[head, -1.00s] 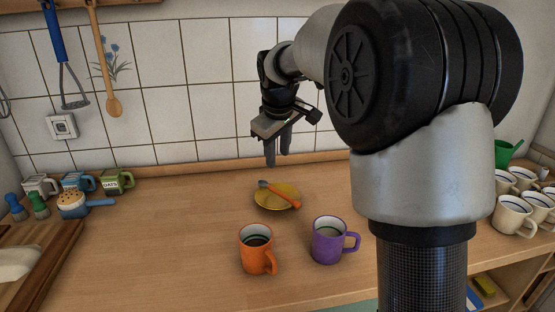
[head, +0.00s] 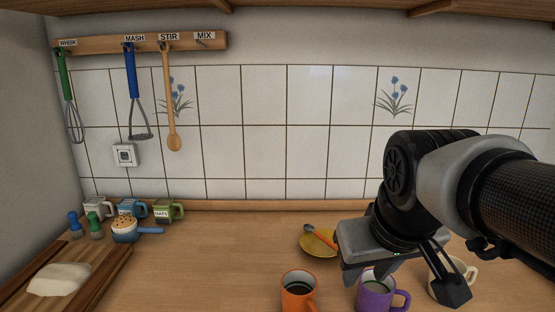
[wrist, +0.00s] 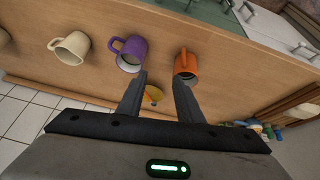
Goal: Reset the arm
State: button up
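My gripper (wrist: 160,88) is open in the wrist view, with its two fingers apart and nothing between them but the distant yellow plate (wrist: 153,93). In the head view my gripper (head: 368,272) hangs at the lower right, in front of part of the yellow plate (head: 314,243) and overlapping the top of the purple mug (head: 374,296). In the wrist view the purple mug (wrist: 130,50) lies beyond the left finger and the orange mug (wrist: 186,64) beyond the right finger. No contact with either mug is visible.
The orange mug (head: 298,293) and a cream mug (head: 468,272) stand on the counter (head: 215,260). A cutting board (head: 100,275) and several small mugs (head: 165,211) are at the left. Utensils hang from a rack (head: 100,44). The counter's middle left is clear.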

jog(key=s+f+m, duration=0.2)
jog(key=s+f, duration=0.1)
jog(key=s, duration=0.3)
notch_tip(320, 180, up, 14)
jog(key=p, duration=1.3)
jog(key=shift+f+n+p, duration=0.2)
jog(key=shift+n+p, duration=0.1)
jog(key=shift+p, duration=0.05)
jog(key=shift+w, duration=0.1)
